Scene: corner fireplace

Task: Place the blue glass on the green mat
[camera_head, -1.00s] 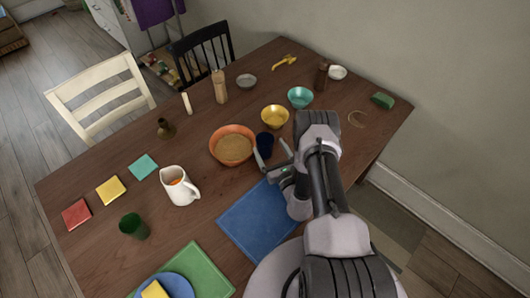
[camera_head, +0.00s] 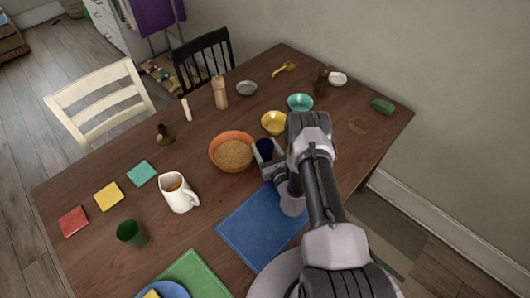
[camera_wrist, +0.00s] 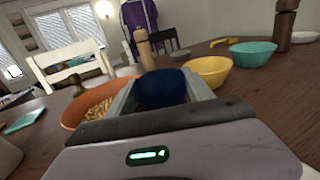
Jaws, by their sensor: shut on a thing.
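The blue glass (camera_head: 264,147) stands on the table between the orange bowl and the yellow bowl. My gripper (camera_head: 267,152) is shut on it, with a finger on each side; the wrist view shows the blue glass (camera_wrist: 161,88) between the two fingers (camera_wrist: 160,98). I cannot tell whether the glass is lifted off the table. The green mat (camera_head: 198,275) lies at the table's near edge, to the lower left of my gripper. A blue plate (camera_head: 176,290) with something yellow covers part of the mat.
An orange bowl (camera_head: 216,160) with grainy food is close left of the glass; a yellow bowl (camera_head: 273,123) is just behind it. A blue mat (camera_head: 255,230) lies bare in front. A white pitcher (camera_head: 180,195) and a green cup (camera_head: 131,233) stand toward the green mat.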

